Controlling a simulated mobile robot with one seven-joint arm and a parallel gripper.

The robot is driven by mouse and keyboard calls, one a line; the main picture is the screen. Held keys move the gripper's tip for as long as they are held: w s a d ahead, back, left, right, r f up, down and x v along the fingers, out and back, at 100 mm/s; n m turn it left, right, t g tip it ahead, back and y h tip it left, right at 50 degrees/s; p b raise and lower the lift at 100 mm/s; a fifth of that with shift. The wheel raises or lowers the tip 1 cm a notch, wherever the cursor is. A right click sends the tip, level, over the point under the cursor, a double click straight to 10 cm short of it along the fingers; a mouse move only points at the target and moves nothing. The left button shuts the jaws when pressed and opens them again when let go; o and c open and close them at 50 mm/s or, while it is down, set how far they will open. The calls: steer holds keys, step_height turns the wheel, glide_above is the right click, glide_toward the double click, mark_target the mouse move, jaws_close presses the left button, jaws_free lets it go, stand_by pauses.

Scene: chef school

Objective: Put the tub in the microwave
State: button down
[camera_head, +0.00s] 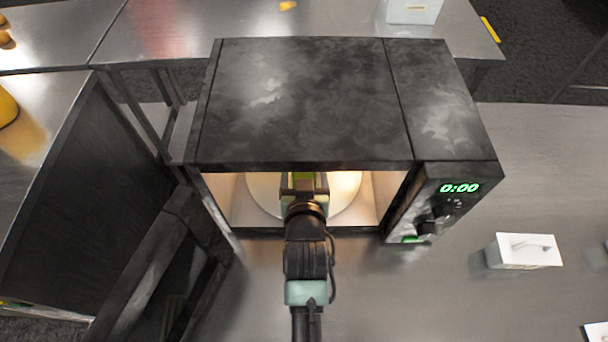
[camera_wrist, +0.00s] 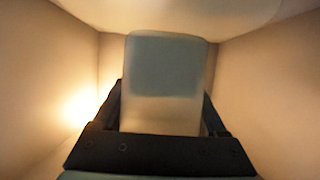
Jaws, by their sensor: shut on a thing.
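The microwave (camera_head: 300,100) is a dark, smudged box with its door (camera_head: 150,265) swung open to the left. Its lit cavity holds a round pale turntable (camera_head: 345,190). My gripper (camera_head: 304,182) reaches in through the opening, over the turntable. In the wrist view the tub (camera_wrist: 165,80) is a pale, whitish block-like container with a greyer upper face, between the dark fingers of my gripper (camera_wrist: 163,120). The gripper is shut on it. Cavity walls surround it. In the head view the tub is mostly hidden by my gripper; whether it touches the turntable cannot be told.
The microwave's control panel (camera_head: 435,205) on the right shows 0:00. A white box-like item (camera_head: 524,250) stands on the steel counter (camera_head: 450,300) to the right. The cavity side walls are close on both sides of my gripper. A pale container (camera_head: 412,10) is at the back.

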step_height(320, 180, down, 3)
steer(key=shift+f, duration=0.15)
steer(key=shift+w+f+p, duration=0.25)
steer(key=shift+f+p, duration=0.15)
steer(key=shift+p, duration=0.05)
steer(key=shift+f, duration=0.1)
steer(key=shift+f, duration=0.25)
jaws_free()
steer(key=shift+r, duration=0.15)
